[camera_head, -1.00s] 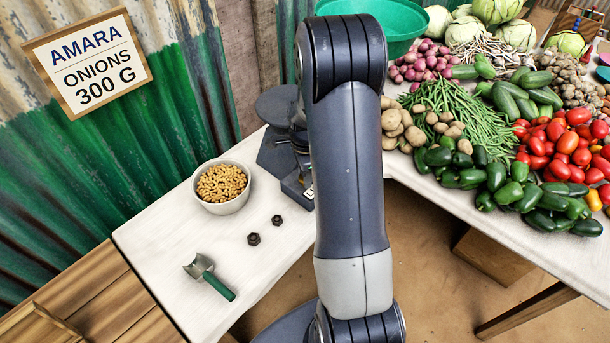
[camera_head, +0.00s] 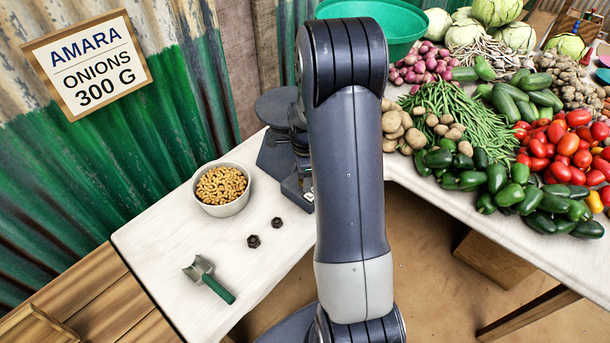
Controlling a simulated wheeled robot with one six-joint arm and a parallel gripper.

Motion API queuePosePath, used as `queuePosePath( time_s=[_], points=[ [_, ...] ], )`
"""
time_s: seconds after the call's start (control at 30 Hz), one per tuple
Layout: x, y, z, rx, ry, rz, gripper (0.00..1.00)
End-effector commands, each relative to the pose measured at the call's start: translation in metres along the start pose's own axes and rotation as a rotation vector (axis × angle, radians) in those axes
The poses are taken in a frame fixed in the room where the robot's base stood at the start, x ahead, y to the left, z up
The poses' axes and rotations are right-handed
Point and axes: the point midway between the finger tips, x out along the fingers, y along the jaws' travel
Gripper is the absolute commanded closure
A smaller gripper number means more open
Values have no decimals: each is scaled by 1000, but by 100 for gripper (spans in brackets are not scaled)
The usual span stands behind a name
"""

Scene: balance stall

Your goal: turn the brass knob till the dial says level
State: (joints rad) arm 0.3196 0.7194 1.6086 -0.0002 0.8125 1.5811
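A dark grey balance scale (camera_head: 280,152) stands on the white table, partly hidden behind my arm. Its round dark pan (camera_head: 276,106) shows left of my arm. A small bit of a white label or dial (camera_head: 308,196) shows at its lower right edge, too small and covered to read. The brass knob is not visible; my arm may hide it. My gripper is not in view; only my arm links show, crossing the middle of the picture in front of the scale.
On the white table (camera_head: 150,235) stand a bowl (camera_head: 222,207) of peanuts, two dark hex nuts (camera_head: 265,232) and a green-handled scoop (camera_head: 208,279). A sign (camera_head: 87,64) reads "AMARA ONIONS 300 G". Vegetables crowd the right table; a green basin (camera_head: 388,25) stands behind.

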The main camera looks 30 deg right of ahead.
Motion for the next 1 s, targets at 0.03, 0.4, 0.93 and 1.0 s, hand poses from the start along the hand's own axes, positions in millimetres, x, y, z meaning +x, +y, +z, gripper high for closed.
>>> queuePosePath(
  time_s=[0.03,0.4,0.93,1.0],
  points=[
    [0,0,0,0,0,0,47],
    [-6,0,0,0,0,-1,44],
    [-98,-1,0,0,0,-3,44],
    [-103,0,0,0,0,0,44]
  ],
)
